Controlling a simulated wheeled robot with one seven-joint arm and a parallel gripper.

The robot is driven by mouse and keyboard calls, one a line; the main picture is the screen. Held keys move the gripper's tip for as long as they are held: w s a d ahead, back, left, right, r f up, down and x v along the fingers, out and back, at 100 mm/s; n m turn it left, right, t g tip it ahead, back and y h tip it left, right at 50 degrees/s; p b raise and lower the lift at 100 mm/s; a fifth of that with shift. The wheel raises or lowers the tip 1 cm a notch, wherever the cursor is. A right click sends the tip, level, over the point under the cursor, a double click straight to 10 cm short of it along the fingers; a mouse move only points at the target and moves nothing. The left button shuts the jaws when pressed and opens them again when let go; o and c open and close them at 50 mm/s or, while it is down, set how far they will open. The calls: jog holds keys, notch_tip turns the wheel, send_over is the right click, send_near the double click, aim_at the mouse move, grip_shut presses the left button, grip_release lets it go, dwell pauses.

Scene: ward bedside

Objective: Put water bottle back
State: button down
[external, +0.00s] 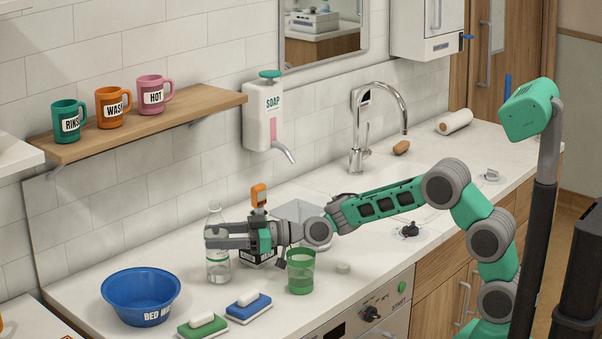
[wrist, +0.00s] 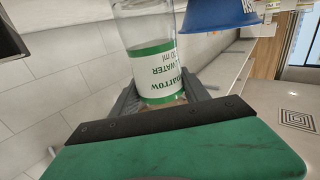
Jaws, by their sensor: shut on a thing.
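My gripper (external: 214,238) reaches in from the right and is shut around the bottle's middle. In the wrist view the bottle (wrist: 155,65), with its green and white WATER label, sits between the two grey fingers of my gripper (wrist: 158,97). The fingers cover part of its body. I cannot tell whether its base touches the counter.
A blue basin (external: 140,296) stands left of the bottle. A green cup (external: 301,272) stands right of it, below my wrist. Two sponges with soap (external: 249,306) (external: 203,326) lie in front. A shelf (external: 150,124) with three mugs and a soap dispenser (external: 263,115) are on the wall above.

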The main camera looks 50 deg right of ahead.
jog(key=shift+f, duration=0.15)
jog(key=c, duration=0.6)
grip_release()
jog(key=shift+o, duration=0.2)
jog(key=shift+p, duration=0.55)
notch_tip(320, 180, up, 7)
jog(key=s+d, duration=0.2)
jog(key=shift+b, duration=0.45)
jog(key=shift+d, duration=0.15)
